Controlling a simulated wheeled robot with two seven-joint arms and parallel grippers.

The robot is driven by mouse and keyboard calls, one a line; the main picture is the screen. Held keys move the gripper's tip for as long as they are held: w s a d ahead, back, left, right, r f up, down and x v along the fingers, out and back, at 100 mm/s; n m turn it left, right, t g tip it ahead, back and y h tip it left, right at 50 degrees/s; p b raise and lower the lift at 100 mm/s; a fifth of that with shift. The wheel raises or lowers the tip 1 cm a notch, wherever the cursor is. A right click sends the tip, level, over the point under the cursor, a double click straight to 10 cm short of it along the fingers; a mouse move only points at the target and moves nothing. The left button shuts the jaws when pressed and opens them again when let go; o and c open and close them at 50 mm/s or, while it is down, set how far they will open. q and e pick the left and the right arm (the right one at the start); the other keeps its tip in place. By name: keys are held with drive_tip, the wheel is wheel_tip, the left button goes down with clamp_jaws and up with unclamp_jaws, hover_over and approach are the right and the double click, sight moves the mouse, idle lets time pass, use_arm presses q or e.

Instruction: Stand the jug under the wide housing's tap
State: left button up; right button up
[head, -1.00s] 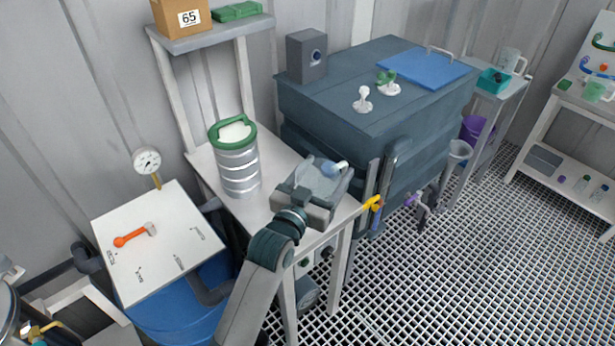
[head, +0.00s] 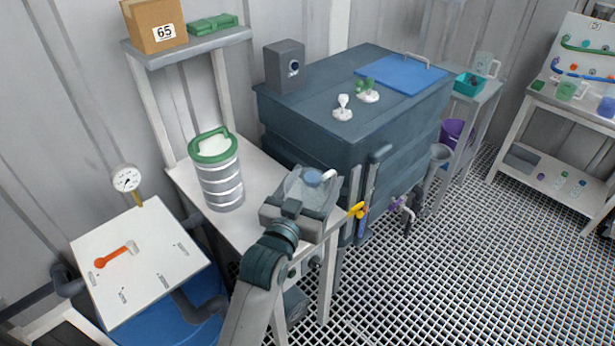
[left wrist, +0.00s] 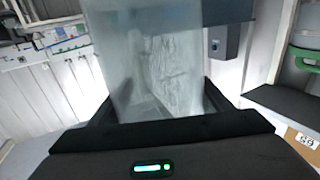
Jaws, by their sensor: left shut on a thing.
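My left gripper (head: 308,190) is shut on a translucent jug (left wrist: 155,60), which fills the middle of the left wrist view. In the head view the held jug shows only in part, with a bluish round part and a pale handle-like piece, above the white bench. Which vessel is the wide housing is not certain. The large dark blue-grey tank (head: 330,135) has a purple-handled tap (head: 397,204) low on its near right side. My right gripper is not in view.
A ribbed metal canister with a green rim (head: 221,180) stands on the white bench (head: 255,225). A white board (head: 140,265) with an orange-handled tool covers a blue barrel. Another clear jug (head: 487,64) stands on a far shelf. The grating floor (head: 480,270) on the right is clear.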

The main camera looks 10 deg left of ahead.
use_arm(q)
drive_tip(key=s+a+n+y, duration=0.1)
drive_tip(key=s+a+y, duration=0.1)
drive_tip(key=s+a, duration=0.5)
drive_tip(key=s+a+n+y, duration=0.2)
drive_tip(key=s+a, duration=0.4)
drive_tip(key=s, duration=0.5)
drive_tip(key=shift+a+f+t+y, duration=0.3)
drive_tip(key=shift+a+f, duration=0.05)
drive_tip(key=shift+s+a, duration=0.1)
drive_tip(key=shift+s, duration=0.05)
